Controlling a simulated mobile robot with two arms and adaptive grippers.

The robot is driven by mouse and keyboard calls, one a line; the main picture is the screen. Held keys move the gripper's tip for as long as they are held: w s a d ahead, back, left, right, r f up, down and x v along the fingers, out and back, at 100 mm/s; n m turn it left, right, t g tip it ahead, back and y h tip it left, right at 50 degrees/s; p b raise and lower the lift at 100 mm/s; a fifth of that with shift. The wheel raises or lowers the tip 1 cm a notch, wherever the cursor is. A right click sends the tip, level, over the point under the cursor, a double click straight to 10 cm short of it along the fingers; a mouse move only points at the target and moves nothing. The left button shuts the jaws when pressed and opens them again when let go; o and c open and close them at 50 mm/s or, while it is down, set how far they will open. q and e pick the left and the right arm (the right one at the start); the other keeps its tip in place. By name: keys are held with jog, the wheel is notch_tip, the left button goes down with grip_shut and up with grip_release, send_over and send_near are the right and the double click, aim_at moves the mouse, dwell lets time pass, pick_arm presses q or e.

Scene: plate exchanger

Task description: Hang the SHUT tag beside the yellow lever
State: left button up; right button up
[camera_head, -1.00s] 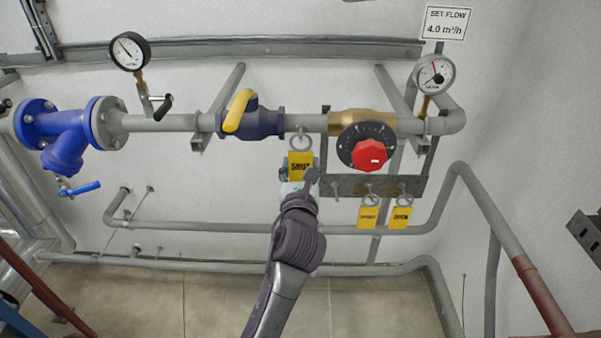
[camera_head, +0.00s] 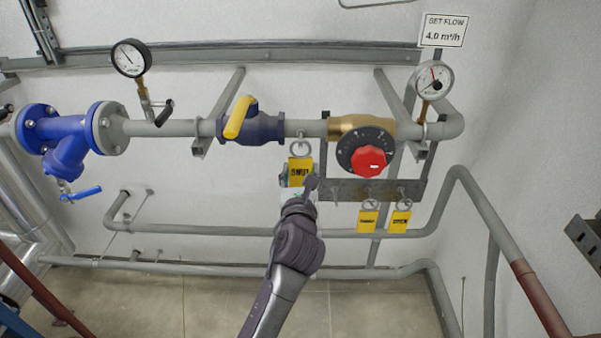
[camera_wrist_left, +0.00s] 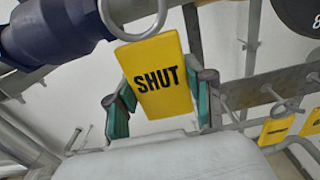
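The yellow SHUT tag (camera_head: 300,172) is below the pipe, to the right of the yellow lever (camera_head: 239,117) on its dark blue valve. In the left wrist view the SHUT tag (camera_wrist_left: 158,76) faces the camera, slightly tilted, with its ring (camera_wrist_left: 160,12) above it, close under the pipe. I cannot tell whether the ring is on a hook. My left gripper (camera_head: 300,190) is at the tag's lower part. In the wrist view its green-padded fingers (camera_wrist_left: 162,108) are spread apart, one at each side of the tag. My right gripper is not in view.
A red knob (camera_head: 369,161) on a black dial is to the right of the tag. Below it is a hook rail (camera_head: 340,190) with two more yellow tags, one (camera_head: 367,221) beside the other (camera_head: 400,221). Pipes run along the wall below.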

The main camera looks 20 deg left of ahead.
pick_arm(q)
jog(key=o, duration=0.5)
jog(key=shift+c, duration=0.2)
jog(key=shift+s, duration=0.1)
